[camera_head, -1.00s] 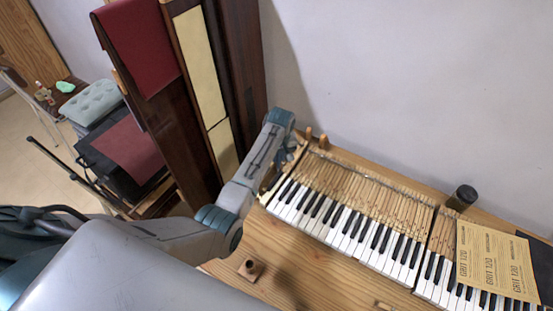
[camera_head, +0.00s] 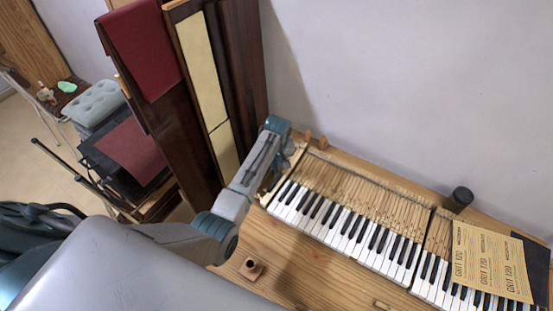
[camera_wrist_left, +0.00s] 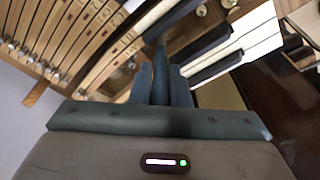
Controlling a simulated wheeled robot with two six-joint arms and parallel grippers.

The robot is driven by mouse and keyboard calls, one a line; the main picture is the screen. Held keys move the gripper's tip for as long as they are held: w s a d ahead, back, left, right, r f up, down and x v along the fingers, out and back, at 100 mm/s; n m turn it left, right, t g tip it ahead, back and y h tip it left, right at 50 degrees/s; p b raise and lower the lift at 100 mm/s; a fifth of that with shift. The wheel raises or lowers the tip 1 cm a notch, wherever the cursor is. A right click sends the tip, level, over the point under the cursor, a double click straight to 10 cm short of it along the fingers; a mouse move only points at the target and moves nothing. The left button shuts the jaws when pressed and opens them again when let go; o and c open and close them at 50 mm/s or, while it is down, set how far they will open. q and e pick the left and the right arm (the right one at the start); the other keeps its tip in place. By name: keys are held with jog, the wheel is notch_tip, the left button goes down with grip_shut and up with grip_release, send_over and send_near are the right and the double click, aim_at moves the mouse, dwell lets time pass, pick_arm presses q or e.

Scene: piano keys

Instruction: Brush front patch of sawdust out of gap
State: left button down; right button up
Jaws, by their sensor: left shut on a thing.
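The row of piano keys (camera_head: 350,228) lies on the wooden bench, with its left end under my left arm. My left gripper (camera_wrist_left: 160,78) is at that left end, shut on a slim dark thing (camera_wrist_left: 160,58) that points in among the keys. I cannot make out whether it is the brush. In the left wrist view a gap (camera_wrist_left: 205,22) between the keys shows round metal pins. White and black keys lie right of the gripper and bare wooden key sticks left of it. I cannot pick out the sawdust. In the head view my wrist hides the fingertips. My right gripper is out of view.
Sandpaper sheets (camera_head: 487,262) lie across the keys at the right. A dark jar (camera_head: 461,196) stands behind them. A small wooden block (camera_head: 251,269) is on the bench front. Tall dark panels (camera_head: 237,85) lean at the left, close to my arm.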

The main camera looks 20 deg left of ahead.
pick_arm(q)
jog(key=shift+w+d+b, duration=0.2)
jog(key=shift+w+b, duration=0.8)
jog(key=shift+w, duration=0.15)
dwell(1.6)
notch_tip(320, 180, up, 8)
jog(key=p, duration=0.2)
jog(key=shift+f, duration=0.25)
dwell(0.7)
